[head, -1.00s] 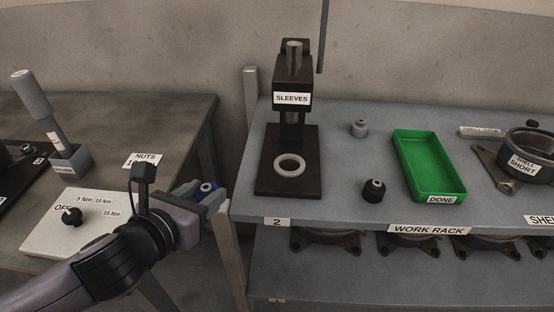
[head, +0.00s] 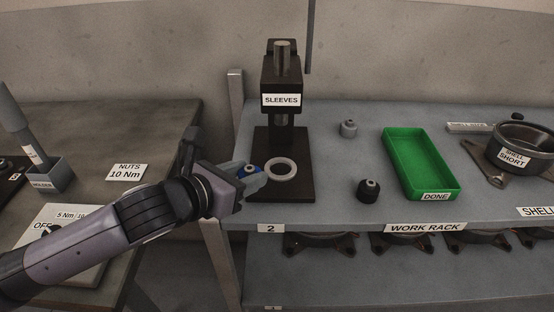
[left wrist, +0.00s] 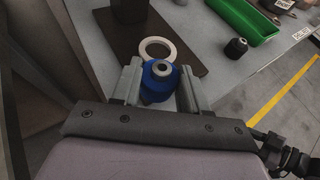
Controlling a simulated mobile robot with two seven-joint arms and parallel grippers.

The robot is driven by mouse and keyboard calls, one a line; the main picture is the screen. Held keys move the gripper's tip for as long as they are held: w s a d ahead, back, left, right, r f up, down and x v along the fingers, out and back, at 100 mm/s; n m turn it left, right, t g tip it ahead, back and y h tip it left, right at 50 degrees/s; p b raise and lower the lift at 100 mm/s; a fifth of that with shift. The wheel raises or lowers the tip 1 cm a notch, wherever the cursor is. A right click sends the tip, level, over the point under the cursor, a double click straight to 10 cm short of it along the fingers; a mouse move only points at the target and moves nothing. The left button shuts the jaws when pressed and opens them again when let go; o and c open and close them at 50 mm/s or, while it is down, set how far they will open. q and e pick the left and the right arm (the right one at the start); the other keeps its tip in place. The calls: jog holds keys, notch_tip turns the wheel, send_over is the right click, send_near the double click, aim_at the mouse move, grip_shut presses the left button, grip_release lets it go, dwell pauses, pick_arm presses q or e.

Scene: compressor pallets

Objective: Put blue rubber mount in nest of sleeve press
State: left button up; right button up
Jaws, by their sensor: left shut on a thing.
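The blue rubber mount (left wrist: 157,80) is between the fingers of my left gripper (left wrist: 157,88), its metal bushing facing up in the left wrist view. In the head view the left gripper (head: 250,174) is shut on the mount (head: 249,169), just left of the nest. The sleeve press (head: 283,95), black with a SLEEVES label, stands on the rack shelf. Its nest, a pale ring (head: 281,169), lies on the black base plate and looks empty. In the left wrist view the nest ring (left wrist: 158,48) is just beyond the mount.
A grey mount (head: 348,128) and a black mount (head: 368,190) stand on the shelf (head: 330,205) right of the press. A green DONE tray (head: 455,188) is farther right, then a shell (head: 522,138). A bench (head: 95,135) with a holder is at left.

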pick_arm(q)
send_over(276, 174)
jog(key=shift+d, duration=0.1)
jog(key=shift+w+f, duration=0.1)
jog(key=shift+f, duration=1.65)
jog(key=shift+f, duration=0.15)
jog(key=o, duration=1.1)
jog(key=shift+c, duration=0.2)
jog(key=shift+r, duration=0.2)
jog(key=v, duration=1.2)
jog(key=shift+f+p, duration=0.2)
jog(key=shift+p, duration=0.1)
